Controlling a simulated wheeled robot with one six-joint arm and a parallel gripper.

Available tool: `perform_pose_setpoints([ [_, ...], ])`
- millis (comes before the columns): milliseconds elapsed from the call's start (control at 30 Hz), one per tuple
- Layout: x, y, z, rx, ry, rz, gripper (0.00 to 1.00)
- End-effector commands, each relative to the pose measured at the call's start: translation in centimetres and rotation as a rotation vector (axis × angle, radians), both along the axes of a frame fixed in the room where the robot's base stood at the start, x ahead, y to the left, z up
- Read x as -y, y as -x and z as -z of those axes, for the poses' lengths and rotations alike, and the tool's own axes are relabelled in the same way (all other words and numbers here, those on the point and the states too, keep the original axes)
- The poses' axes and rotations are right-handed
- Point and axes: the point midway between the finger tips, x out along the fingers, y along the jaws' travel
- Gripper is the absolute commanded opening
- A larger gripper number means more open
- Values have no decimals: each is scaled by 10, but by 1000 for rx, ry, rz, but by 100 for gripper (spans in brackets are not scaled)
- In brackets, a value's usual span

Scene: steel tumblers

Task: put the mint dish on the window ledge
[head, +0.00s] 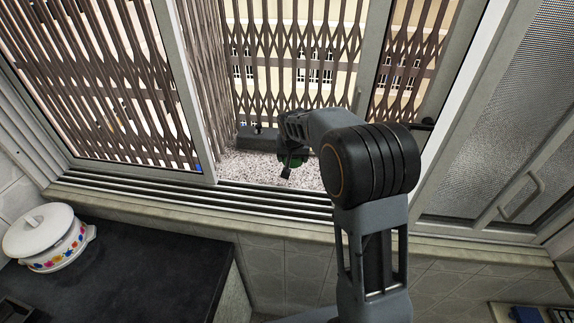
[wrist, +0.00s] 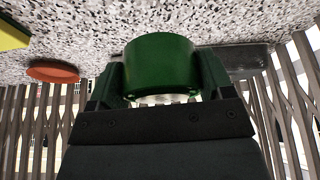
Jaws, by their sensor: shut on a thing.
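My gripper (wrist: 161,78) is shut on a dark green round dish, which I take as the mint dish (wrist: 162,58). The wrist view is upside down, and in it the dish sits between the two dark fingers with a pale grey part at its lower edge. The speckled stone window ledge (wrist: 110,22) lies right at the dish; I cannot tell whether they touch. In the head view my arm reaches through the open window over the ledge (head: 240,166). There my gripper (head: 289,163) shows small, and it and my arm mostly hide the dish.
A terracotta-coloured round thing (wrist: 52,71), a yellow thing (wrist: 12,35) and a dark grey block (wrist: 243,57) are on the ledge. Brown lattice bars (head: 290,70) close off its outer side. A white pot (head: 45,235) stands on the dark counter (head: 150,265).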

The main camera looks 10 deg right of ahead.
Motion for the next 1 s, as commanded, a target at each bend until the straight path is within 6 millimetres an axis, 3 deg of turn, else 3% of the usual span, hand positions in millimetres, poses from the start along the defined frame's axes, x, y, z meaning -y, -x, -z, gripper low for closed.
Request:
perform_pose_setpoints([
  [100, -3, -19, 20, -3, 0, -1, 45],
  [333, -6, -42, 47, -1, 0, -1, 45],
  [600, -7, -53, 62, 0, 0, -1, 45],
  [800, -7, -52, 85, -1, 0, -1, 45],
  [1000, -7, -52, 91, 2, 0, -1, 45],
])
